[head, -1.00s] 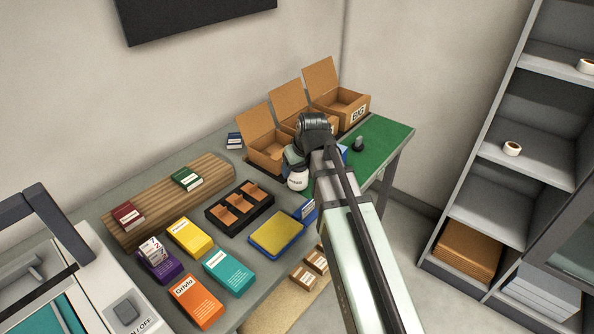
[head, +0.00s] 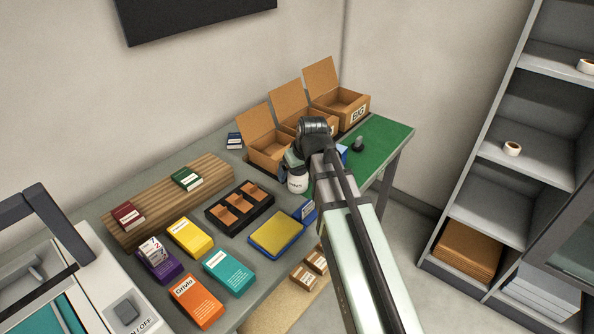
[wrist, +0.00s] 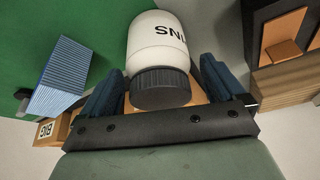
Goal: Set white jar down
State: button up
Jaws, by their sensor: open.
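The white jar (head: 298,183) with dark lettering is at the left end of the green mat (head: 385,140), partly hidden behind my arm in the head view. In the wrist view the jar (wrist: 160,42) has a dark grey ribbed lid that lies between the two blue fingers of my gripper (wrist: 160,88). The fingers are open, with a narrow gap on each side of the lid. In the head view my gripper (head: 293,162) is mostly hidden by my wrist. Whether the jar's base rests on the surface cannot be seen clearly.
Open cardboard boxes (head: 268,152) stand behind the jar. A black divided tray (head: 213,218) and a blue-rimmed yellow pad (head: 275,234) lie to its left and front. A blue striped block (wrist: 62,75) is close to one finger. Coloured cartons (head: 190,237) fill the front left.

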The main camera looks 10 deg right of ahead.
jog(key=v, duration=1.1)
jog(key=shift+r, duration=0.4)
jog(key=shift+s, duration=0.1)
